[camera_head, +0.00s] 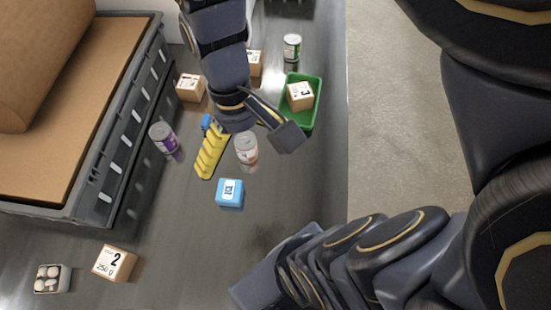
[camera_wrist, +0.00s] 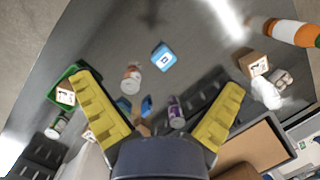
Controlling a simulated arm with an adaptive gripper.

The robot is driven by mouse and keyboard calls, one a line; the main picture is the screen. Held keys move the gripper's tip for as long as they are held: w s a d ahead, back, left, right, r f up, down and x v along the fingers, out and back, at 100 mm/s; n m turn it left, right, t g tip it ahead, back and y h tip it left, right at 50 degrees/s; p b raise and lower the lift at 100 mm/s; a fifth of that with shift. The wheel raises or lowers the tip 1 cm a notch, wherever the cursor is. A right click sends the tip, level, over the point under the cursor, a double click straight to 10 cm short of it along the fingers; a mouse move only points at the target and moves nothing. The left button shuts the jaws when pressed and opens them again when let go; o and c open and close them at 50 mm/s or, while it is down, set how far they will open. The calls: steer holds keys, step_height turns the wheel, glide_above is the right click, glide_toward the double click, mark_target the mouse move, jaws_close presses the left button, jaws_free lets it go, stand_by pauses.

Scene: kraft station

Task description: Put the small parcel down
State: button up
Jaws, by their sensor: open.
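Several small cardboard parcels are in view, and I cannot tell which one the task means. One parcel (camera_head: 300,96) sits inside the green tray (camera_head: 314,112); it also shows in the wrist view (camera_wrist: 66,93). Another parcel (camera_head: 190,88) and a third (camera_head: 254,62) stand near the back, partly behind my arm. A parcel marked 2 (camera_head: 115,262) stands at the front left. My gripper (camera_head: 246,158) is over the middle of the table. In the wrist view its yellow fingers (camera_wrist: 158,83) are wide apart with nothing held between them.
A blue box (camera_head: 230,193), a red-and-white can (camera_head: 246,148), a purple can (camera_head: 164,138) and a green can (camera_head: 292,47) stand around my gripper. An egg carton (camera_head: 52,278) is at the front left. A large grey crate (camera_head: 130,125) fills the left. The front middle is clear.

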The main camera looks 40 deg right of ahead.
steer(key=shift+n+t+h, duration=0.4)
steer(key=shift+t, duration=0.1)
steer(key=s, duration=0.1)
steer(key=s+a+r, duration=0.1)
steer(key=s, duration=0.3)
steer(key=shift+s+a+r, duration=0.1)
steer(key=shift+a+r, duration=0.05)
steer(key=shift+r, duration=0.25)
steer(key=shift+o, duration=0.3)
steer(key=w+d+f+m+t+y, duration=0.1)
steer(key=w+d+f+m+y, duration=0.15)
steer(key=w+m+y, duration=0.3)
steer(key=w+d+f+m+y, duration=0.1)
steer(key=w+f+m+y, duration=0.3)
steer(key=w+m, duration=0.25)
steer(key=d+f+m+t, duration=0.8)
steer(key=d+m+t, duration=0.2)
steer(key=d+m, duration=0.45)
steer(key=x, duration=1)
steer(key=shift+w+y, duration=0.2)
steer(key=shift+y, duration=0.15)
steer(key=shift+f, duration=0.1)
